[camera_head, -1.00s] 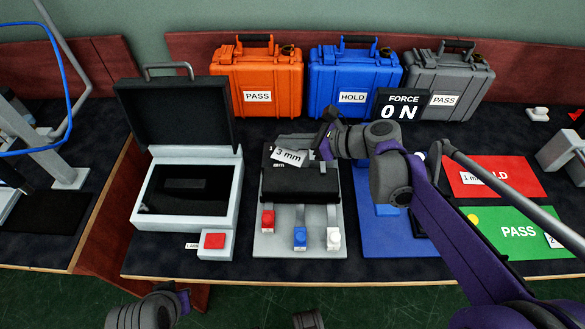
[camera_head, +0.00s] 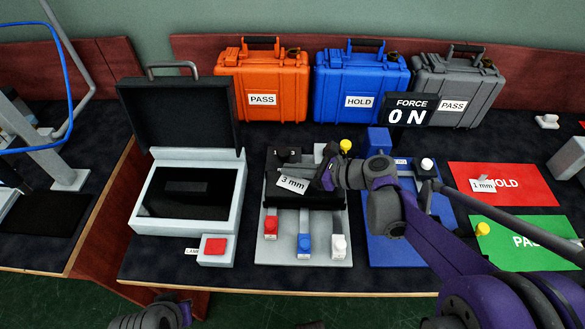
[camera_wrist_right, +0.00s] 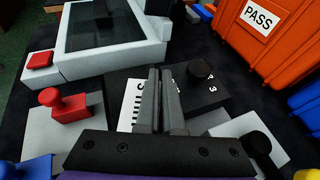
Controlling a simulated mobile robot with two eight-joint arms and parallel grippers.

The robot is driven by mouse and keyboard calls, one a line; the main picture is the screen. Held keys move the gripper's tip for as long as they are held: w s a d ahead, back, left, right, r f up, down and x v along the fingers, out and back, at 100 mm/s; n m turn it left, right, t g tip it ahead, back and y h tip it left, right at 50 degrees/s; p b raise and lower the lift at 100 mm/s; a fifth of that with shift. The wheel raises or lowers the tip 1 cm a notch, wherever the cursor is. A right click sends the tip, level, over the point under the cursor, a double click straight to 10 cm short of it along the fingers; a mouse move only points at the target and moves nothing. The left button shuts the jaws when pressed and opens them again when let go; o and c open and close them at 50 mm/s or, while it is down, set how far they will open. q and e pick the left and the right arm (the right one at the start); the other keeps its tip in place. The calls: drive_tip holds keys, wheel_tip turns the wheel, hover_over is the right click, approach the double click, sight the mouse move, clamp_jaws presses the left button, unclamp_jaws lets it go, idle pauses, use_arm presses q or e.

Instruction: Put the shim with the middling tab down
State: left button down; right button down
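My right gripper (camera_head: 314,184) is above the front of the dark block of the grey fixture (camera_head: 328,252). It is shut on a shim whose white tab (camera_head: 292,183) reads "3 mm" and hangs tilted to the left; the shim's body is mostly hidden. In the right wrist view the fingers (camera_wrist_right: 162,100) are close together beside a white marked surface. Another tab, "1 mm" (camera_head: 483,185), lies on the red HOLD mat (camera_head: 520,198). The green PASS mat (camera_head: 510,257) is partly hidden by my right arm. Part of my left arm shows at the bottom; its fingers cannot be made out.
The fixture has red (camera_head: 270,227), blue (camera_head: 304,243) and white (camera_head: 339,245) knobs. An open case (camera_head: 140,222) stands left of it, a blue fixture (camera_head: 390,252) right. Orange (camera_head: 290,85), blue (camera_head: 335,95) and grey (camera_head: 425,98) cases and a FORCE ON sign (camera_head: 410,110) line the back.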

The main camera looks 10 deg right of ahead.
drive_tip(key=c, duration=1.1)
unclamp_jaws()
drive_tip(key=shift+o, duration=0.2)
drive_tip(key=shift+s+d+r, duration=0.1)
drive_tip(key=shift+d+r, duration=0.05)
drive_tip(key=shift+r, duration=0.05)
drive_tip(key=p+v, duration=0.2)
drive_tip(key=v, duration=0.9)
drive_tip(key=shift+s+d+r, duration=0.15)
drive_tip(key=shift+d, duration=0.1)
